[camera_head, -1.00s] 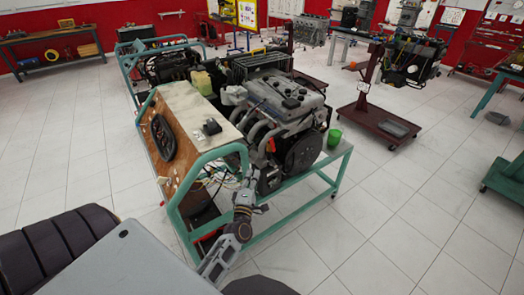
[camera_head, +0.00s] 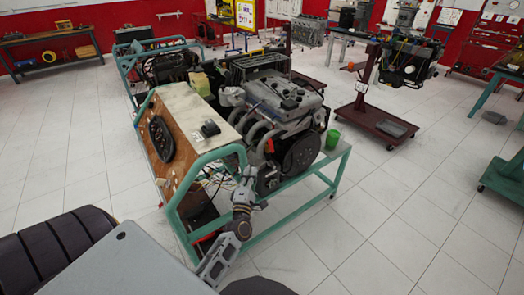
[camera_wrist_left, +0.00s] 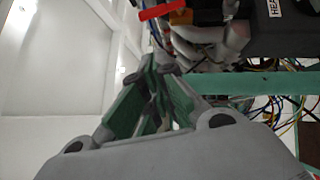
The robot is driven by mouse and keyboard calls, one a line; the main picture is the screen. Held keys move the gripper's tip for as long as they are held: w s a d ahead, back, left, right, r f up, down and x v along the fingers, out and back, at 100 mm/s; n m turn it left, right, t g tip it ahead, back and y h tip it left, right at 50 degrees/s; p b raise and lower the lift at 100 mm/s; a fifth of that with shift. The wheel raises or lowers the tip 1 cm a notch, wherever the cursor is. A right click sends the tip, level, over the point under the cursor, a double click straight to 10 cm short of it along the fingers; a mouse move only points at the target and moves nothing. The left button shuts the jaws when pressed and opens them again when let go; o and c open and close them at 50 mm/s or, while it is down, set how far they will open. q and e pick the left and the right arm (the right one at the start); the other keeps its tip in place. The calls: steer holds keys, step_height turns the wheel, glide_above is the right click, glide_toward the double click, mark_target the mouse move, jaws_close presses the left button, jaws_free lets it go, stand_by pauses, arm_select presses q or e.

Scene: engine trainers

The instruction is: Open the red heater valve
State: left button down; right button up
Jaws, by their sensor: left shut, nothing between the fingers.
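The red valve handle (camera_wrist_left: 161,10) is a flat bar at the top of the left wrist view, next to an orange part (camera_wrist_left: 181,15). In the head view a small red piece (camera_head: 270,146) shows on the near side of the engine (camera_head: 285,105); it looks like the same handle. My left gripper (camera_head: 249,173) is beside the engine stand's near end, below that red piece. In the left wrist view its fingertips (camera_wrist_left: 163,64) are together and empty, a gap below the handle. My right gripper is out of view.
The teal stand frame (camera_head: 178,213) and loose wires (camera_wrist_left: 285,108) lie close to the left gripper. A dark box with a partly cut-off label (camera_wrist_left: 276,9) is at upper right in the wrist view. A green cup (camera_head: 332,139) stands on the stand.

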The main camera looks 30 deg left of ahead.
mark_target(271, 146)
arm_select(q)
steer(key=w+d+p+x, duration=0.1)
steer(key=d+p+x, duration=0.1)
steer(key=x, duration=0.9)
steer(key=shift+w+r+p, duration=0.3)
steer(key=shift+r+p, duration=0.05)
stand_by(0.5)
steer(key=shift+w+d+r, duration=0.35)
steer(key=shift+w+r, duration=0.35)
steer(key=shift+r, duration=0.1)
steer(key=shift+s+a, duration=0.1)
steer(key=shift+s, duration=0.05)
